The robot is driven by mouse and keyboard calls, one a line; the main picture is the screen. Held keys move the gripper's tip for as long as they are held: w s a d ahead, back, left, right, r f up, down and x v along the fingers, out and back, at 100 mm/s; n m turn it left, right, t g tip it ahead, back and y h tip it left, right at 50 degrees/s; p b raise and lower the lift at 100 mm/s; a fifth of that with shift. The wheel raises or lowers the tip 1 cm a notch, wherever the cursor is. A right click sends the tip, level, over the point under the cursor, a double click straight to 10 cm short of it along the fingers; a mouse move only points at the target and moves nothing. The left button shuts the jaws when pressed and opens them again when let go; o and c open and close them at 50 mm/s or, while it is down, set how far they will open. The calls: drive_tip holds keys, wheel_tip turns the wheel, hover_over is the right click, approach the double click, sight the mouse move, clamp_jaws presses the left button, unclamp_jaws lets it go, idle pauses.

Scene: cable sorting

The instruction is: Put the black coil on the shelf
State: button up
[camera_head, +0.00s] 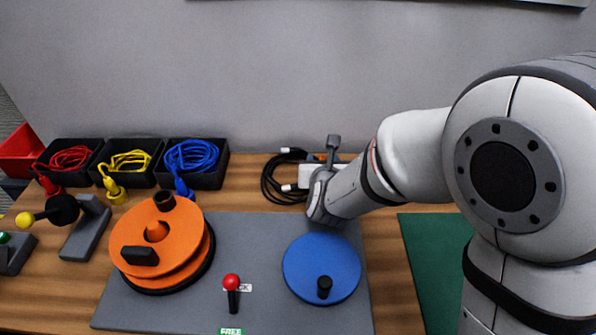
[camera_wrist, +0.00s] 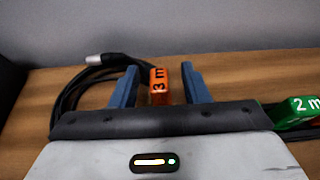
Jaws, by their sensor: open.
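The black coil (camera_head: 270,183) lies on the wooden table against the back wall, left of my gripper, with pale connector ends. In the wrist view the black coil (camera_wrist: 70,97) is at the left with a silver plug. An orange tag marked "3 m" (camera_wrist: 159,79) stands between my gripper's blue fingers. My gripper (camera_wrist: 160,86) is open, with a finger on each side of the tag and a gap visible at the right. In the head view my wrist hides much of the tag and gripper.
A green "2 m" tag (camera_wrist: 298,112) is at the right in the wrist view. Black bins (camera_head: 207,180) of red, yellow and blue cables stand left. An orange reel (camera_head: 185,240) and blue disc (camera_head: 321,256) sit on the grey mat (camera_head: 255,230). A dark edge (camera_head: 480,3) shows at the top.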

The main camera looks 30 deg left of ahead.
drive_tip(key=shift+w+a, duration=0.1)
drive_tip(key=shift+w, duration=0.05)
drive_tip(key=shift+c, duration=0.5)
clamp_jaws()
